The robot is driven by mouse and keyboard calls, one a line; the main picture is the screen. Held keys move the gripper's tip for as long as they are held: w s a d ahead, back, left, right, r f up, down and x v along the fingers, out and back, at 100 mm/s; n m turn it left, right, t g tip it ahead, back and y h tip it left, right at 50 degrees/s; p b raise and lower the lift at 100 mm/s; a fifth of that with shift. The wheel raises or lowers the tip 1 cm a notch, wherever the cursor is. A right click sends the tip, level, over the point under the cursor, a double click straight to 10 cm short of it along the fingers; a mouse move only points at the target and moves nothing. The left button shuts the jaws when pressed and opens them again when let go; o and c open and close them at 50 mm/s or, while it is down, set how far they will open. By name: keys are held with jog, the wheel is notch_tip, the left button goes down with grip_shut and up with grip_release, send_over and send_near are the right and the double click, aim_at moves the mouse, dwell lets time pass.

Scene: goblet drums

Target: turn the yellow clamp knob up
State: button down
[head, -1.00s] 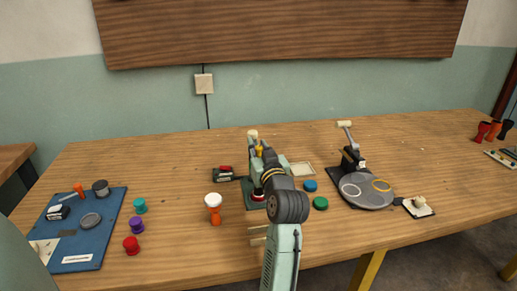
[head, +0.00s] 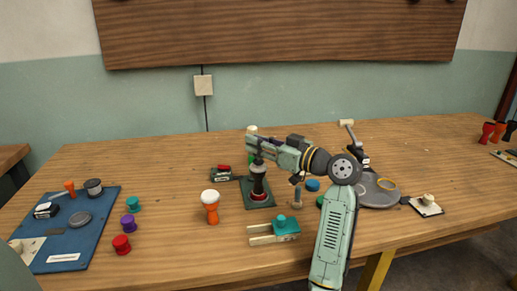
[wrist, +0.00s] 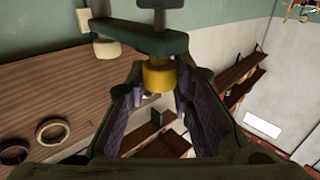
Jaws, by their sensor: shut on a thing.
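The yellow clamp knob (wrist: 158,76) shows in the wrist view under a dark green bar (wrist: 135,37). My gripper (wrist: 160,84) has its two fingers on either side of the knob and is shut on it. In the head view my gripper (head: 252,146) reaches in from the right at the top of the clamp stand, and the knob is hidden there. Below it, a dark goblet-shaped piece (head: 258,181) with a red ring at its foot stands on a dark green base plate (head: 262,205).
An orange and white goblet drum (head: 211,207) stands left of the base plate. A teal-topped fixture (head: 286,226) lies in front. A grey round plate (head: 377,195) is at right, partly behind my arm. A blue mat (head: 80,240) with parts is at left.

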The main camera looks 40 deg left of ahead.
jog(key=shift+n+g, duration=0.4)
jog(key=shift+g, duration=0.1)
jog(key=c, duration=1.4)
grip_release()
jog(key=w+d, duration=0.1)
jog(key=d, duration=1.1)
jog(key=shift+a, duration=0.1)
